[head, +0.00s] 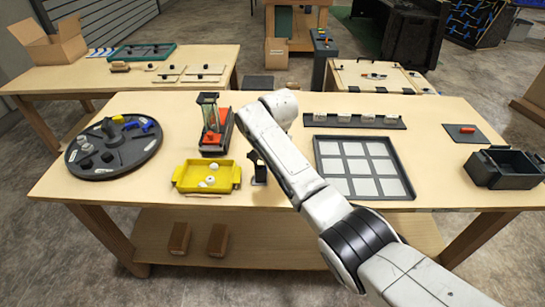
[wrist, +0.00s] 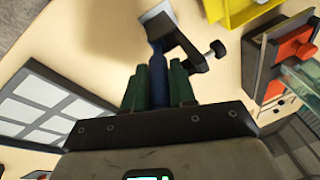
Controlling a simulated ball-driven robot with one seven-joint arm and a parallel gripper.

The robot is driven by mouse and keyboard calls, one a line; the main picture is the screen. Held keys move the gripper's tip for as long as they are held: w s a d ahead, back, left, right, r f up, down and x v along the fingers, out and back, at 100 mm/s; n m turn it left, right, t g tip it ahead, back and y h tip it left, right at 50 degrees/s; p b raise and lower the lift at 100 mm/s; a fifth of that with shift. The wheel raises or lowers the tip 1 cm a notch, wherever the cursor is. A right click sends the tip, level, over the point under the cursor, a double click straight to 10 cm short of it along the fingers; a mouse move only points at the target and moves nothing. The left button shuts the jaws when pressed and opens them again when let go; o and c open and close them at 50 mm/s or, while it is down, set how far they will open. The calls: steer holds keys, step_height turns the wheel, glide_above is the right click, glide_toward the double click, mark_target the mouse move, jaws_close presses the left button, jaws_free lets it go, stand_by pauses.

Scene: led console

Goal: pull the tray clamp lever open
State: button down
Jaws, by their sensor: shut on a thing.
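The tray clamp (wrist: 185,30) is a black bracket with a round knob (wrist: 217,48) and a pale grey plate at one end. In the head view the clamp (head: 257,166) stands just right of the yellow tray (head: 184,186), near the table's front edge. Its dark blue lever (wrist: 156,58) runs down between the green fingers of my gripper (wrist: 159,84) in the wrist view. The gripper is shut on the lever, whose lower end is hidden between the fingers. In the head view my arm hides the gripper.
A red and black fixture (head: 214,135) stands behind the yellow tray. A framed panel grid (head: 364,168) lies to the right of my arm, and a round dark turntable (head: 113,147) sits at the left. A black bin (head: 504,168) stands at the far right.

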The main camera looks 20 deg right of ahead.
steer(key=shift+a+h, duration=0.15)
steer(key=shift+h, duration=0.15)
steer(key=c, duration=1)
jaws_free()
steer(key=v, duration=1)
steer(key=shift+r+b, duration=0.35)
steer(key=shift+b, duration=0.05)
